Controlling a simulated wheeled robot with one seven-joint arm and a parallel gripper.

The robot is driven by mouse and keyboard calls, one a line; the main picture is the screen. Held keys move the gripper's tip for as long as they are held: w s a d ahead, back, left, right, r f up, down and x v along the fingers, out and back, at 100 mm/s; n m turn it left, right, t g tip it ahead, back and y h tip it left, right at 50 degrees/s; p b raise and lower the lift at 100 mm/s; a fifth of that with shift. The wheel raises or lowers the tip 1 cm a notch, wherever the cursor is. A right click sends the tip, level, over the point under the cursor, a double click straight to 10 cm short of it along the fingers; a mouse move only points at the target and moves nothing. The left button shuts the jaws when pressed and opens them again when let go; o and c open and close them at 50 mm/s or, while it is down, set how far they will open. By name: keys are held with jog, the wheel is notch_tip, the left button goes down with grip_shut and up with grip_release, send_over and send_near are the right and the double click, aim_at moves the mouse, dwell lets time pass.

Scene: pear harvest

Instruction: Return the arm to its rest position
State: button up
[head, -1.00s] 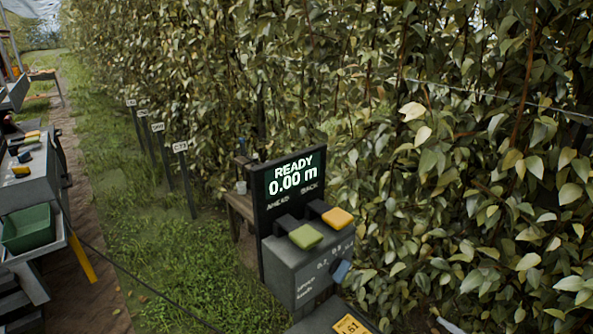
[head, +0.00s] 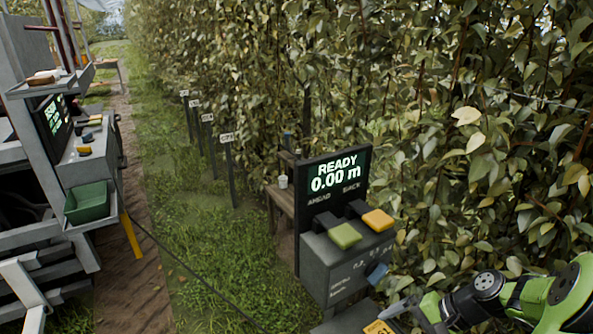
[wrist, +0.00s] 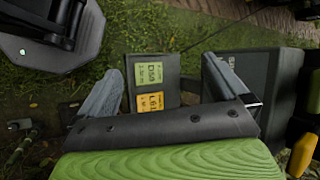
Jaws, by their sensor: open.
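My green and black arm (head: 485,295) shows at the lower right of the head view, bent low in front of the hedge. My gripper (wrist: 162,70) is open in the wrist view, with its two grey fingers spread apart and nothing between them. A dark plate with a green label (wrist: 148,70) and a yellow label (wrist: 150,102) lies beyond the fingers. In the head view the gripper end (head: 402,306) is partly visible beside the control box (head: 350,265), above the yellow label; whether it touches anything I cannot tell.
The control box carries a green button (head: 345,236), a yellow button (head: 378,220) and a screen (head: 335,175) reading READY 0.00 m. Leafy hedge (head: 460,130) fills the right. A green bin (head: 88,203) hangs on a cart at left. Grass (head: 200,265) lies between.

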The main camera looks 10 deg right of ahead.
jog(key=s+a+r+n+h, duration=0.4)
jog(key=a+r+n+h, duration=0.25)
jog(key=a+r, duration=0.5)
jog(key=s+a+r+n+t, duration=0.2)
jog(key=s+a+r+n, duration=0.2)
jog(key=s, duration=0.4)
jog(key=shift+s+r+t, duration=0.25)
jog(key=shift+r+t, duration=0.05)
